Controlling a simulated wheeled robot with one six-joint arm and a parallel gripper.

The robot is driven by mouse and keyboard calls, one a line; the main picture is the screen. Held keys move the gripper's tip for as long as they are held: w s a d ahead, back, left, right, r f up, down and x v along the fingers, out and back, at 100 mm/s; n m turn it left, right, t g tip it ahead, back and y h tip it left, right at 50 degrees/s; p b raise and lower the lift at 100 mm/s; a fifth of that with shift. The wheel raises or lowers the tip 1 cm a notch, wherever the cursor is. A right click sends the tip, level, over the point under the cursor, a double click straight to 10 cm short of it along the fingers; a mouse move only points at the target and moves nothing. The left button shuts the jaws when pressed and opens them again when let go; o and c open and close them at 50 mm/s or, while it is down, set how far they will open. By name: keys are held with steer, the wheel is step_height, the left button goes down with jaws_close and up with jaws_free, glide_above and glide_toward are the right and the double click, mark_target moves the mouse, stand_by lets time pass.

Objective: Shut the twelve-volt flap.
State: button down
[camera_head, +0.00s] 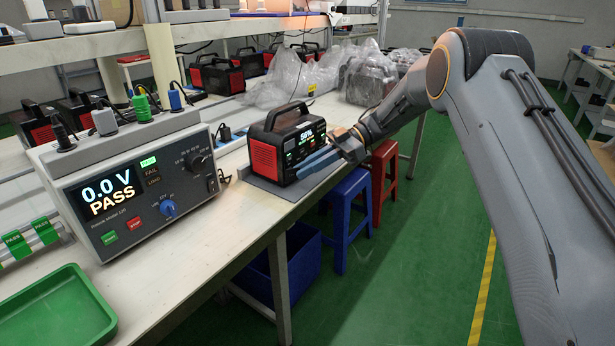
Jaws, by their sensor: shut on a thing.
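The power station (287,143) is a black and red box with a carry handle and a lit front display reading about 50%. It stands upright on a grey mat (262,185) near the bench's front edge. My gripper (314,165), with long blue-grey fingers, reaches in from the right, low across the station's front face. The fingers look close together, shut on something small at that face. The twelve-volt flap cannot be made out behind the fingers, nor can its angle.
A tester (135,185) reading 0.0 V PASS stands on the bench at left, with a green tray (55,315) before it. Plastic-wrapped goods (285,80) and more power stations (220,75) are behind. Blue (348,190) and red stools (383,170) stand below my arm.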

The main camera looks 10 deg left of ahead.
steer(key=shift+g, duration=0.3)
steer(key=c, duration=1.8)
jaws_free()
steer(key=shift+r, duration=0.1)
steer(key=shift+c, duration=0.2)
